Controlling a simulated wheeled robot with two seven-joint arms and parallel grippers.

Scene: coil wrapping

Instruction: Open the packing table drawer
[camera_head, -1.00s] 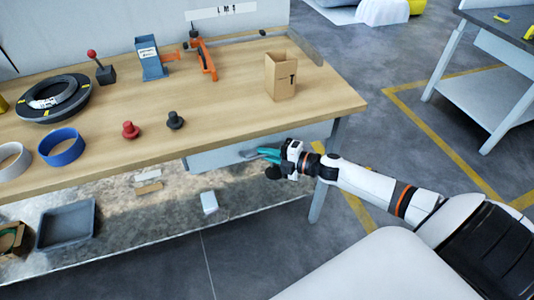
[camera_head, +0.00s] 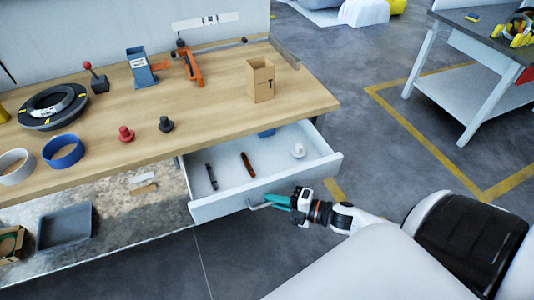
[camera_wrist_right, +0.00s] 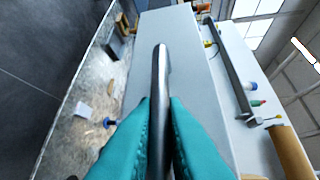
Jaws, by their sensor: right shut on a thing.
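The packing table (camera_head: 110,135) has a wooden top, and its pale grey drawer (camera_head: 235,187) is pulled out on the right side. Inside the drawer lie a dark pen-like item (camera_head: 211,176), a brown-red one (camera_head: 248,164), a small white item (camera_head: 298,150) and a blue item (camera_head: 266,133) near the back. My right gripper (camera_head: 272,201) is at the drawer front, shut on the drawer handle (camera_head: 258,206). In the right wrist view, the teal fingers clasp the dark handle bar (camera_wrist_right: 161,85) from both sides. My left gripper is not in view.
On the tabletop stand a cardboard box (camera_head: 260,80), an orange tool (camera_head: 189,62), a blue dispenser (camera_head: 140,68), black and red knobs and tape rolls. A grey bin (camera_head: 65,228) sits on the lower shelf. Another table (camera_head: 490,45) stands at the right.

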